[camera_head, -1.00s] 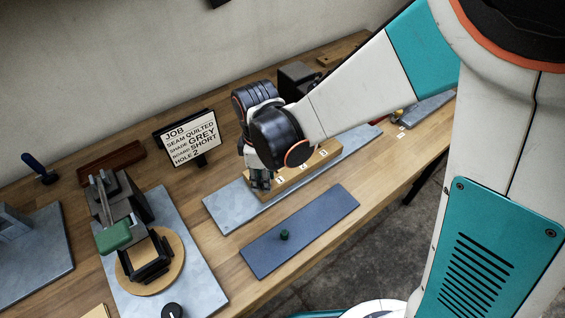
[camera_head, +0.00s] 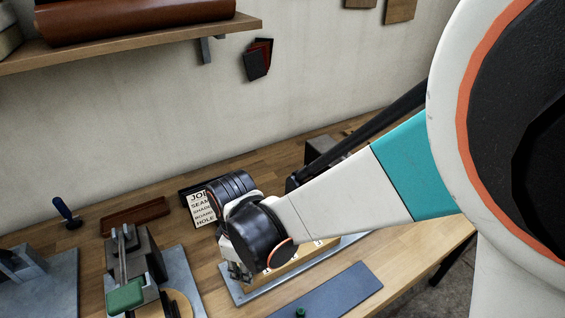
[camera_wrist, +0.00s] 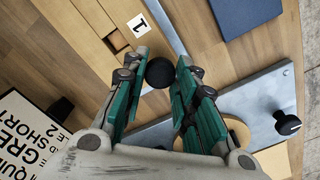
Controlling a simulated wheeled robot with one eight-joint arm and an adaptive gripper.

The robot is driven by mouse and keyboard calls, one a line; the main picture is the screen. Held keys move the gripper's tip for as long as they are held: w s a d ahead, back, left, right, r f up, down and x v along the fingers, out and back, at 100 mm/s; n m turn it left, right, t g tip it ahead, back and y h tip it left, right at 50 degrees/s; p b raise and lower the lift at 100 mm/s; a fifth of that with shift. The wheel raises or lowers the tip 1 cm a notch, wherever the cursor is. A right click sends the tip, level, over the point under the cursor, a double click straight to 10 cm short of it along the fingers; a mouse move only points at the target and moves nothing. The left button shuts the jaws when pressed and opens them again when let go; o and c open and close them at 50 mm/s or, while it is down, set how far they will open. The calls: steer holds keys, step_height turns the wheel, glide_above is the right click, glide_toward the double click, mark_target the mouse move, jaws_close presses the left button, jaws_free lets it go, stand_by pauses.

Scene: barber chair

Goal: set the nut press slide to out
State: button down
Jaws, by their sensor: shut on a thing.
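My gripper (camera_wrist: 160,76) points down at the near-left end of the wooden numbered block (camera_head: 293,264). In the wrist view its fingers are closed around a dark round knob (camera_wrist: 160,72), just off the block's end marked 1 (camera_wrist: 138,25). In the head view the gripper (camera_head: 240,276) hides that knob. I take the knob to be the handle of the slide; the slide's body and its in or out position cannot be made out. The block stands on a long grey metal plate (camera_head: 237,297).
A dark blue plate (camera_head: 340,293) with a green knob lies in front of the block. The job sign (camera_head: 200,208) stands behind my gripper. A shelf (camera_head: 130,46) hangs above.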

steer(key=c, duration=1.7)
jaws_free()
steer(key=shift+s+a, duration=0.1)
steer(key=shift+s, duration=0.05)
steer(key=o, duration=0.4)
steer(key=shift+s+a, duration=0.1)
steer(key=shift+a, duration=0.05)
